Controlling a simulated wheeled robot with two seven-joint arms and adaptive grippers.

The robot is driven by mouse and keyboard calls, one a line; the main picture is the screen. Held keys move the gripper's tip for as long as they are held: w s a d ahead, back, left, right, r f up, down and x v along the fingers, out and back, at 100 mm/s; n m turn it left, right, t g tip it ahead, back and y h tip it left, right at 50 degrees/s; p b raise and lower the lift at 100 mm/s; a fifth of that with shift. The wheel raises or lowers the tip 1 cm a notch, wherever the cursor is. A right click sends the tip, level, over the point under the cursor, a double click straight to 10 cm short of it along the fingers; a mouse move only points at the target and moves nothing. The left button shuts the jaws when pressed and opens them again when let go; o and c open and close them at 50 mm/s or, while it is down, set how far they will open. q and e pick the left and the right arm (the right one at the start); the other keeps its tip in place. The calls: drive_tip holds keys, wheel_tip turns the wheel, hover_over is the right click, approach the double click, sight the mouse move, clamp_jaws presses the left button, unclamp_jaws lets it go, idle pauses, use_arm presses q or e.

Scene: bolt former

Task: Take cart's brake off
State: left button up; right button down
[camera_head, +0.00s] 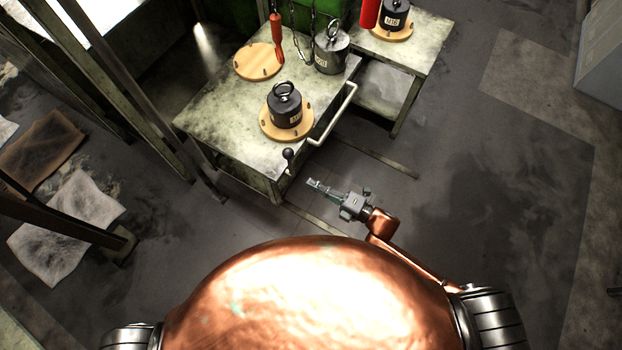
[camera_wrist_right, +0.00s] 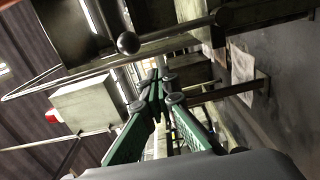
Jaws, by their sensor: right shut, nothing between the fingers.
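The cart (camera_head: 215,115) is a worn grey-green metal table with a pale bar handle (camera_head: 335,118) on its right side. A short lever with a black ball knob (camera_head: 289,154), apparently the brake, stands at its near corner. In the right wrist view the knob (camera_wrist_right: 128,43) shows at the upper left, apart from the fingers. My right gripper (camera_head: 312,184) is shut and empty, just right of and nearer than the knob, not touching it. Its green fingers (camera_wrist_right: 160,85) meet in the wrist view. My left gripper is not in view.
A black weight (camera_head: 285,108) sits on a wooden disc on the cart. Behind it are another weight (camera_head: 331,52), a wooden disc (camera_head: 256,62) and hanging chains (camera_head: 311,30). A second table (camera_head: 428,45) adjoins at the back right. Steel posts stand left. The floor (camera_head: 480,180) is clear at right.

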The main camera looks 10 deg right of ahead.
drive_tip(key=b+x, duration=0.3)
drive_tip(key=x, duration=0.8)
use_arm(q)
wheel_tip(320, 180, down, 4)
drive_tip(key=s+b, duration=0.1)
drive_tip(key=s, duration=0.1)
use_arm(e)
drive_tip(key=w+d+f+b, duration=0.3)
drive_tip(key=w+d+b, duration=0.3)
drive_tip(key=w, duration=0.4)
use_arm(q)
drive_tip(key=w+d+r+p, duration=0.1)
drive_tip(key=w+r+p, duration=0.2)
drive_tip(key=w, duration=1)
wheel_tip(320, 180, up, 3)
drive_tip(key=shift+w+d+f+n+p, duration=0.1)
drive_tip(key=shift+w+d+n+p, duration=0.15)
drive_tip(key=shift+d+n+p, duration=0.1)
use_arm(e)
drive_tip(key=w+v, duration=0.1)
drive_tip(key=v, duration=0.9)
drive_tip(key=shift+s+d+r, duration=0.2)
drive_tip(key=shift+d, duration=0.5)
